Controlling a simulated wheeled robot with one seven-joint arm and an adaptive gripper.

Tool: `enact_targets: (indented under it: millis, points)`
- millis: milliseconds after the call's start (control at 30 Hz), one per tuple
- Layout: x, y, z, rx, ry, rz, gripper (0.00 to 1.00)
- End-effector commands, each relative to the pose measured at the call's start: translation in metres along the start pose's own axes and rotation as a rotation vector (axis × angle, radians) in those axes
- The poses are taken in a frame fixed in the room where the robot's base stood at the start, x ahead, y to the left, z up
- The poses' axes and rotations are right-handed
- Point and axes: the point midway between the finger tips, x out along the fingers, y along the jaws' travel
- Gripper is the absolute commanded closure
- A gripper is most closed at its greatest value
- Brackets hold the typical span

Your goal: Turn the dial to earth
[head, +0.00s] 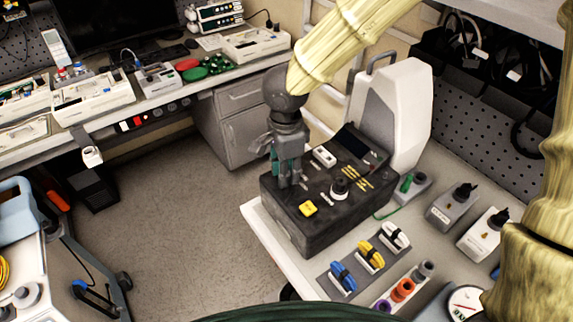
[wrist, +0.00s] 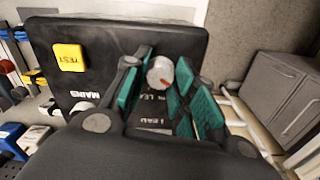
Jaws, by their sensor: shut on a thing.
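The black tester box (head: 300,235) stands on a white bench, with a yellow TEST button (head: 308,209) on its top panel. My gripper (head: 288,180) points down over the panel's left part. In the wrist view, my gripper's teal fingers (wrist: 160,85) are shut on a pale round dial (wrist: 160,70) with a red-orange pointer mark. Part of the dial and some white lettering around it are hidden by the fingers; only fragments such as "LEAD" can be read. In the head view my gripper hides the dial. A second knob (head: 340,187) sits apart on the panel beside the word MAINS.
A tall white and grey device (head: 400,115) stands behind the box. Blue, yellow and white clips (head: 369,256) lie in front of it.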

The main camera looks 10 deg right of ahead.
Motion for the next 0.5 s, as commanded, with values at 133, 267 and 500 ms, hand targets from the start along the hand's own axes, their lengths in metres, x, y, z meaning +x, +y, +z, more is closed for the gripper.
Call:
enact_targets:
  millis: [133,267,500]
  points:
    - [-0.0043,0.0003,0.0001,0.117,-0.001,0.002,0.97]
    - [-0.004,0.0001,0.0,0.223,0.0,0.002,0.97]
    - [-0.0029,-0.0001,0.0,0.403,0.0,0.001,0.97]
